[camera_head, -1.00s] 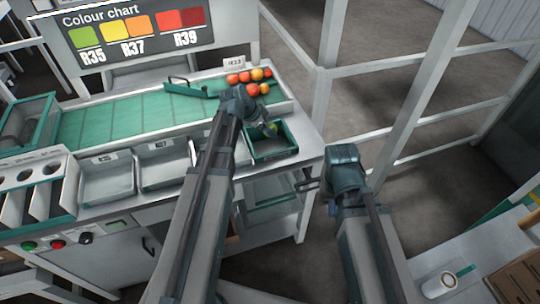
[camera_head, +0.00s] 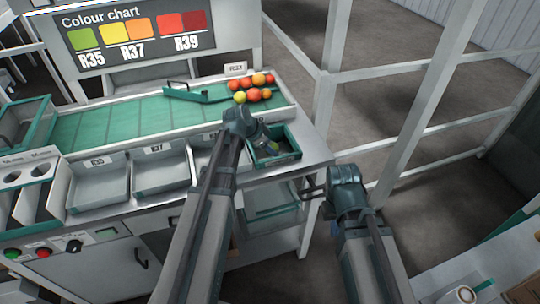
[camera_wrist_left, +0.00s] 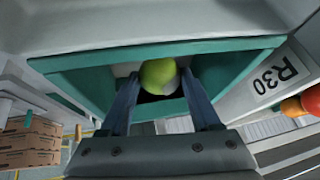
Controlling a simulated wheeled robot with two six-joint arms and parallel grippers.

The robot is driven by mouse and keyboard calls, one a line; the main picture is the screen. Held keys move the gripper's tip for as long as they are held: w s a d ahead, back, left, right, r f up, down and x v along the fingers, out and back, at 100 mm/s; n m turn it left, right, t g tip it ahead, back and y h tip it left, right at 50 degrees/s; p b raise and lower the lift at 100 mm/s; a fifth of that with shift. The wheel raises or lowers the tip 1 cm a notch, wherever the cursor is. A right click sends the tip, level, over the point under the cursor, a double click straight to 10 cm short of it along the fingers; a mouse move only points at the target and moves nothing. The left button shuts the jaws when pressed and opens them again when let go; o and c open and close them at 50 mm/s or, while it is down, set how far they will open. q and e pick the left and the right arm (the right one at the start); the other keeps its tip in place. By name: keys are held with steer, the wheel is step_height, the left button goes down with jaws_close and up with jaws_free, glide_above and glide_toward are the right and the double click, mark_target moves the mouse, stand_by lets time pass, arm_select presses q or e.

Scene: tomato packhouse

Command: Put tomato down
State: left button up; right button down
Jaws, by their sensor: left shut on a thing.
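A yellow-green tomato (camera_wrist_left: 159,76) is between the two fingers of my left gripper (camera_wrist_left: 158,88), which is shut on it. In the head view the left gripper (camera_head: 268,143) reaches down into the small green-edged crate (camera_head: 296,150) at the right end of the bench. The crate also shows in the left wrist view (camera_wrist_left: 90,72), its walls around the tomato. I cannot tell whether the tomato touches the crate floor. My right gripper (camera_head: 314,191) is empty in front of the bench, with a gap between its fingers.
Several red, orange and yellow tomatoes (camera_head: 254,94) lie at the right end of the green belt (camera_head: 110,121). Grey bins (camera_head: 98,190) stand in a row left of the crate. A white post and rails (camera_head: 325,120) stand right of the bench.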

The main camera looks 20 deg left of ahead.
arm_select(q)
steer(key=shift+f+b, duration=1.25)
steer(key=shift+f, duration=0.3)
steer(key=shift+f, duration=0.2)
steer(key=o, duration=0.9)
steer(key=shift+r, duration=0.25)
steer(key=shift+s+a+r+p, duration=0.15)
steer(key=shift+s+r+p, duration=0.05)
steer(key=shift+r+p, duration=0.35)
steer(key=p+v, duration=0.9)
steer(key=v, duration=0.1)
steer(key=shift+s+a+r, duration=0.25)
